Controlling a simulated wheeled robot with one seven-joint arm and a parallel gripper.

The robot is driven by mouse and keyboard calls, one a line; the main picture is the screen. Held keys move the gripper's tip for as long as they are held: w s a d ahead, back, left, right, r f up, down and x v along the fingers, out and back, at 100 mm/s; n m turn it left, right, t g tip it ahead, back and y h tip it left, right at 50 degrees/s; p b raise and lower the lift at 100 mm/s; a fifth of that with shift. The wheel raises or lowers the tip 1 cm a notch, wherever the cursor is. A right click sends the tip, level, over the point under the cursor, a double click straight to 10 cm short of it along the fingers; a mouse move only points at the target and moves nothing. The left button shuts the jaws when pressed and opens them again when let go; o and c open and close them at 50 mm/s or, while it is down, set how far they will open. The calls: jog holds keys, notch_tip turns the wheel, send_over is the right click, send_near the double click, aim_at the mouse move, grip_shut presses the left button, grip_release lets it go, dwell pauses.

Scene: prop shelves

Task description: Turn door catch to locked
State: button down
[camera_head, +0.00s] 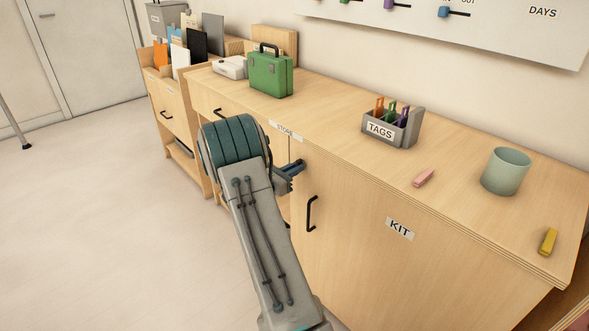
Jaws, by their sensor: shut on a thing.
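My gripper (291,173) is at the front of the wooden cabinet, near the upper left edge of the KIT door (355,235). Its jaws are shut on a small part at the door seam, which looks to be the door catch. The catch is mostly hidden by the fingers, and its angle cannot be told. The KIT door is flush with the cabinet front and has a black bar handle (311,213) just below and right of my gripper. My arm covers much of the STORE side to the left.
On the cabinet top stand a green case (270,76), a grey TAGS holder (385,132), a pink piece (424,178), a pale green cup (506,171) and a yellow piece (548,241). A lower shelf unit (170,103) stands at the left.

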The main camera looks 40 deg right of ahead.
jog(key=shift+r+n+p, duration=0.1)
jog(key=shift+n+p, duration=0.3)
jog(key=shift+p, duration=0.05)
jog(key=shift+n+p, duration=7.45)
jog(key=shift+n, duration=1.15)
jog(key=c, duration=1.5)
grip_release()
jog(key=a, duration=0.9)
jog(key=s+a+b, duration=0.1)
jog(key=a, duration=0.3)
jog(key=shift+a, duration=0.4)
